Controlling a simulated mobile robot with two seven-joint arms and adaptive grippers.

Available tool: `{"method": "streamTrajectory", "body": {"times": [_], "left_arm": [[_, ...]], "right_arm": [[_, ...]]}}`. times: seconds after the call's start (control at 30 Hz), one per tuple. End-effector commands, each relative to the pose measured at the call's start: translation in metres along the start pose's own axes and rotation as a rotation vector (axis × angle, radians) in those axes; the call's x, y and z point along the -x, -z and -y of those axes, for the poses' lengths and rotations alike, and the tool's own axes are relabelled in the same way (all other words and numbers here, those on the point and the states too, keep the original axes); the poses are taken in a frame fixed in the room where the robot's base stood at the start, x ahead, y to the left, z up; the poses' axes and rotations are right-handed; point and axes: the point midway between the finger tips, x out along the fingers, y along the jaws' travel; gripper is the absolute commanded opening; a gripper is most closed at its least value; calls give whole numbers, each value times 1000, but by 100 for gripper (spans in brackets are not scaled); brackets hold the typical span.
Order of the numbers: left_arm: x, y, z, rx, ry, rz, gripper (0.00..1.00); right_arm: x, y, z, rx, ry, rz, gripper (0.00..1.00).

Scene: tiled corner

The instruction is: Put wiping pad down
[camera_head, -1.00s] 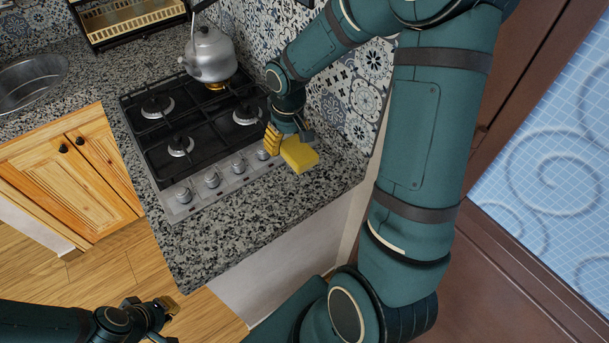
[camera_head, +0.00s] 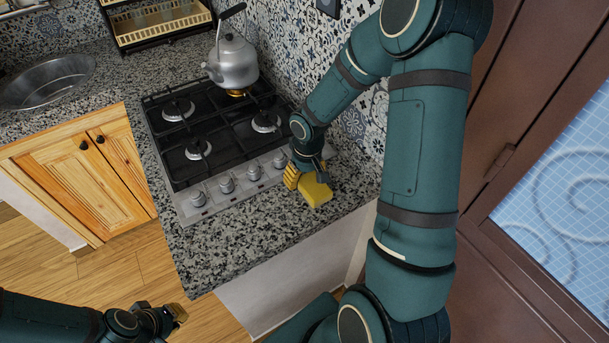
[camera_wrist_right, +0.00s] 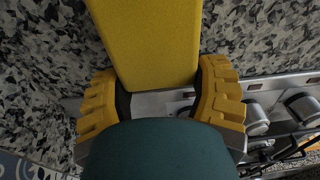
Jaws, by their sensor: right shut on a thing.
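The wiping pad is a yellow block (camera_head: 316,192) at the right end of the granite counter, just right of the stove knobs. My right gripper (camera_head: 306,180) is shut on it; its yellow fingers sit on either side of the pad. In the right wrist view the pad (camera_wrist_right: 155,45) extends from between the fingers of the right gripper (camera_wrist_right: 160,92), with granite behind it. The pad looks tilted and close over the counter; whether it touches the counter cannot be told. My left gripper (camera_head: 172,318) hangs low at the left, away from the counter, and looks empty.
A black gas stove (camera_head: 220,135) with a row of knobs (camera_head: 227,183) stands left of the pad. A grey kettle (camera_head: 232,62) sits on its back burner. Bare granite (camera_head: 235,235) lies in front of the stove. A tiled wall (camera_head: 350,125) rises close behind my right gripper.

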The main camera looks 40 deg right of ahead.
Motion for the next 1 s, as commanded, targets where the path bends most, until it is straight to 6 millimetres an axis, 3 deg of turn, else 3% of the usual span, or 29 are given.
{"method": "streamTrajectory", "body": {"times": [0.13, 0.17, 0.23, 0.27, 0.67, 1.0], "left_arm": [[-4, -1, 1, -1, 0, 2, 0], [-4, -2, 1, -1, 0, 3, 0], [-3, -1, 1, -1, 0, 3, 0], [-3, -1, 1, -1, 0, 3, 0], [2, 0, -1, 0, 0, 0, 0], [12, 5, -4, 3, 1, -11, 0]], "right_arm": [[-4, 0, 0, 1, 0, 0, 23], [-4, 0, 0, 1, 0, 0, 70], [-3, 0, 0, 1, 0, 0, 94], [-3, 0, 0, 1, 0, 0, 98], [2, 0, 0, 0, 0, 0, 98], [66, 1, 0, 0, -1, -6, 98]]}}
